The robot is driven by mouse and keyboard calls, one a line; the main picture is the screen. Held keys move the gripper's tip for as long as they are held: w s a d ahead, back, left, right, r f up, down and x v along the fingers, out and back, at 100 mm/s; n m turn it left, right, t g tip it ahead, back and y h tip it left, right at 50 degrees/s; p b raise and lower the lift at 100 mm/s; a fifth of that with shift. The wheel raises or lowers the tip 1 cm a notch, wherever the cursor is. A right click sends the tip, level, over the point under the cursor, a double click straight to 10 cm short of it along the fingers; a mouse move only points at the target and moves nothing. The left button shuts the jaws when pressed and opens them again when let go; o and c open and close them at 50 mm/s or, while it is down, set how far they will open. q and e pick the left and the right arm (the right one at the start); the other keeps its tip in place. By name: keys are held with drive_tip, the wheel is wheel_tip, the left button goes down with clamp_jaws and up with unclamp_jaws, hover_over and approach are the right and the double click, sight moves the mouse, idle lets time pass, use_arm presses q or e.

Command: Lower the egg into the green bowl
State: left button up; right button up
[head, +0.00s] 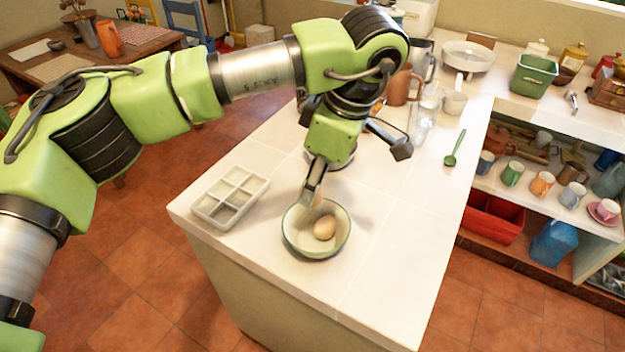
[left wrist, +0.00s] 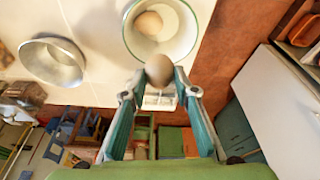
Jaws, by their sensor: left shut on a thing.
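The green bowl (head: 297,243) stands on the white counter near its front left corner. It is pale inside with a green rim, and also shows at the top of the left wrist view (left wrist: 184,38). One brown egg (head: 325,228) lies inside it, seen too in the left wrist view (left wrist: 148,23). My left gripper (head: 313,192) points down at the bowl's back-left side. In the left wrist view its fingertips (left wrist: 160,88) are shut on a second brown egg (left wrist: 158,69). In the head view the finger mostly hides this held egg. My right gripper is not in view.
A white compartment tray (head: 230,196) stands left of the bowl. A metal bowl (left wrist: 52,65) shows in the left wrist view. A green spoon (head: 455,148), a jug and cups lie farther back. The counter right of the bowl is clear.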

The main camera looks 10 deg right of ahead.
sight(313, 203)
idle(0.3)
use_arm(q)
drive_tip(key=shift+f+b, duration=2.1)
drive_tip(key=shift+f, duration=0.6)
drive_tip(key=shift+f+b, duration=0.7)
drive_tip(key=shift+f, duration=0.25)
drive_tip(key=o, duration=0.8)
drive_tip(key=v, duration=1.2)
